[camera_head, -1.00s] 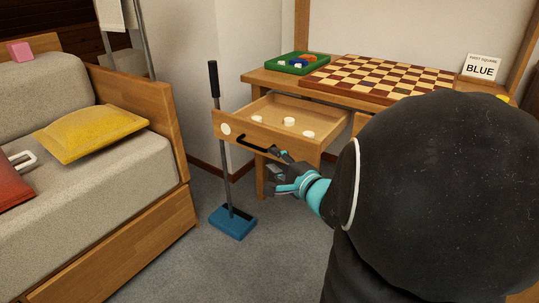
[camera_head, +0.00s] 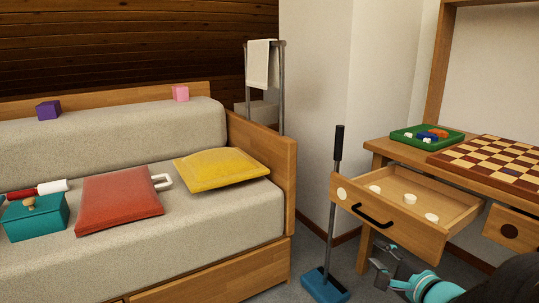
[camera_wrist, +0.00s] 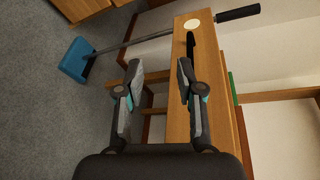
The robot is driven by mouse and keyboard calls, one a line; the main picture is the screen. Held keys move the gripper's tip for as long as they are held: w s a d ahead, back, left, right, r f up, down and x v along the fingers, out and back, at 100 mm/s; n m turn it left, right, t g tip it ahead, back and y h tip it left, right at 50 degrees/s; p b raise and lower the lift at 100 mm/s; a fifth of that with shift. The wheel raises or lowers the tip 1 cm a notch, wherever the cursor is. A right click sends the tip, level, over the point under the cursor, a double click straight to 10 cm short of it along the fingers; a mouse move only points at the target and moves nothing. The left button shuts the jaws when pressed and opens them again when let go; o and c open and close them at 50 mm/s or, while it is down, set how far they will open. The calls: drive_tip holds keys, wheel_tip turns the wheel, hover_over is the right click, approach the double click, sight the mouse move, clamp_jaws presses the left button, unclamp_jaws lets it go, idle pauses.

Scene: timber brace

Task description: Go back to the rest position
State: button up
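My gripper (camera_head: 388,268) is in front of the open drawer (camera_head: 408,220), low and to the right in the head view. In the wrist view my gripper (camera_wrist: 160,80) has its two fingers spread apart with nothing between them. The drawer's black handle (camera_head: 372,214) is free of the fingers in the head view. The drawer is pulled out of the desk (camera_head: 376,147) and holds a few white round pieces (camera_head: 410,199). In the wrist view the drawer front (camera_wrist: 205,60) lies just beyond the fingers.
A blue-footed broom-like tool (camera_head: 326,286) stands left of the drawer. A sofa (camera_head: 110,255) with red (camera_head: 119,198) and yellow (camera_head: 220,168) cushions and a teal box (camera_head: 35,217) fills the left. A checkerboard (camera_head: 495,160) and green tray (camera_head: 427,137) are on the desk. Grey floor shows between.

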drive_tip(key=s+a+f+n+g+y+p, duration=0.1)
drive_tip(key=s+a+f+n+g+p, duration=0.2)
drive_tip(key=s+a+n+g, duration=0.85)
drive_tip(key=s+r+n+t+h+p, duration=0.1)
drive_tip(key=s+r+n+h+p, duration=0.1)
drive_tip(key=r, duration=0.5)
drive_tip(key=s+r+n+t+h+p, duration=0.1)
drive_tip(key=s+r+n+h+p, duration=0.2)
drive_tip(key=s+r+n+p, duration=0.2)
wheel_tip(320, 180, up, 3)
drive_tip(key=shift+s+p, duration=0.2)
drive_tip(key=shift+p, duration=0.15)
drive_tip(key=shift+a, duration=0.1)
drive_tip(key=shift+d, duration=0.3)
